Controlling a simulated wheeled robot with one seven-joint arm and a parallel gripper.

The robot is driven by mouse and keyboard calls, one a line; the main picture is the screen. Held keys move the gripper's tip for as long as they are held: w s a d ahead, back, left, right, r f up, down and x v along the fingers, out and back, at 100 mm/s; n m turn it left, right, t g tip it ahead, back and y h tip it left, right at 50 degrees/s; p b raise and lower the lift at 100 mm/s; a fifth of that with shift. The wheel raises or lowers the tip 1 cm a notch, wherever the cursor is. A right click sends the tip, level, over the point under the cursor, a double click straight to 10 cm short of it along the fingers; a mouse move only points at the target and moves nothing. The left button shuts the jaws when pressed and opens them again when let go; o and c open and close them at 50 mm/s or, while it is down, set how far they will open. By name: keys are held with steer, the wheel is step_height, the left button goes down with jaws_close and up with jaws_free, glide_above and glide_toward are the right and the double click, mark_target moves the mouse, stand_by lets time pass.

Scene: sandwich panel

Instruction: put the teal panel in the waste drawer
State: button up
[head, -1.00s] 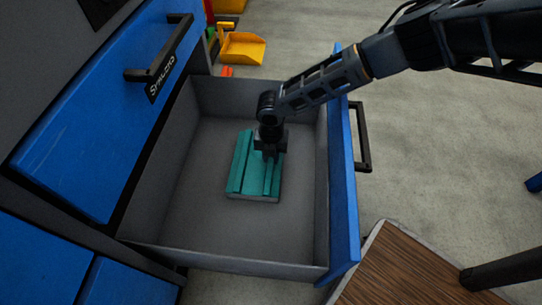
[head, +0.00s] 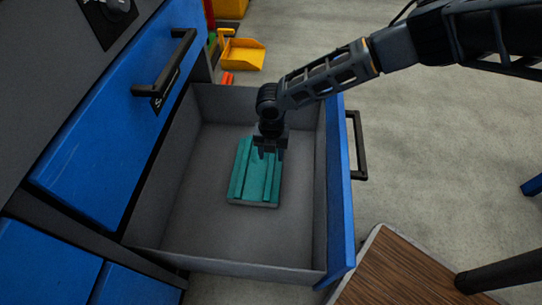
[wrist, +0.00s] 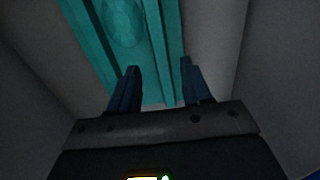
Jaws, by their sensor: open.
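The teal panel (head: 254,178) lies flat on the floor of the open drawer (head: 185,205), near its middle. It has raised ridges along its length and a pale underside edge. It also shows in the wrist view (wrist: 122,25), beyond my fingers. My gripper (head: 268,150) points down over the panel's far end in the head view. In the wrist view the two fingers (wrist: 158,82) stand apart with nothing held between them. I cannot tell exactly how far the fingertips are above the panel.
The drawer's blue front (head: 341,190) with a black handle (head: 357,145) is on the right. Another blue drawer front (head: 95,125) stands on the left. A wood-topped surface (head: 400,275) is at the lower right. A yellow bin (head: 242,54) stands beyond the drawer.

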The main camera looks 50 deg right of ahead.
step_height(320, 180, up, 7)
steer(key=p, duration=0.2)
steer(key=shift+f, duration=0.2)
